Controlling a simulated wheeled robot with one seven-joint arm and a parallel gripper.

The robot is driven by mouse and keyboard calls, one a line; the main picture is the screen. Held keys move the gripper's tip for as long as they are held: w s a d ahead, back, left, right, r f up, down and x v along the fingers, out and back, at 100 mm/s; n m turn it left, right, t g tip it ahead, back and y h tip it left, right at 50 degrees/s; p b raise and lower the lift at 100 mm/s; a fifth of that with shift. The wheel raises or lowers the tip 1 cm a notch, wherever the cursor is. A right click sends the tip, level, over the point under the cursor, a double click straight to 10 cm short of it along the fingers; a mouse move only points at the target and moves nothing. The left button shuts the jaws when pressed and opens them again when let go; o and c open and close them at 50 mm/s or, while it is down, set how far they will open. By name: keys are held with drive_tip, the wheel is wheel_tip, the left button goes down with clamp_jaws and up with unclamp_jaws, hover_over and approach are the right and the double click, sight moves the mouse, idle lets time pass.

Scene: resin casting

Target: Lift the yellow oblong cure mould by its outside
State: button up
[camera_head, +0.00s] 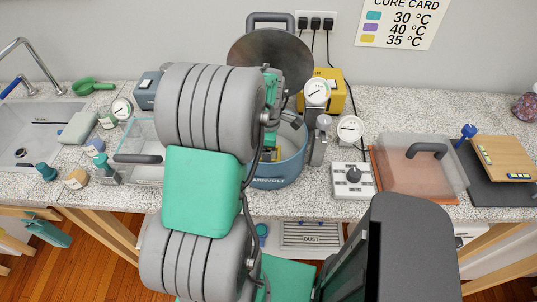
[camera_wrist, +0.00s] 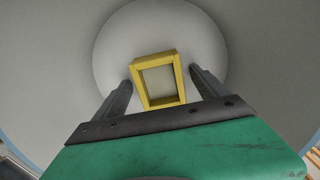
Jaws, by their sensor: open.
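The yellow oblong cure mould (camera_wrist: 163,102) is an open rectangular frame in the wrist view. It lies on a pale round plate (camera_wrist: 112,42) at the bottom of the blue pot (camera_head: 280,173). My gripper (camera_wrist: 162,77) is open, with one dark finger to the left of the mould and the other to the right. Narrow gaps show between the fingers and the mould's outer sides. I cannot tell how far down the fingers reach beside it.
The pot's wall surrounds my gripper, and its round dark lid (camera_head: 268,58) stands raised behind. Gauges (camera_head: 350,129), a white control box (camera_head: 352,180) and a clear-covered copper-coloured plate (camera_head: 410,165) are to the right. A clear bin (camera_head: 135,158) and the sink (camera_head: 35,135) are left.

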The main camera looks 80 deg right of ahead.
drive_tip(key=shift+c, duration=0.4)
drive_tip(key=c, duration=1.5)
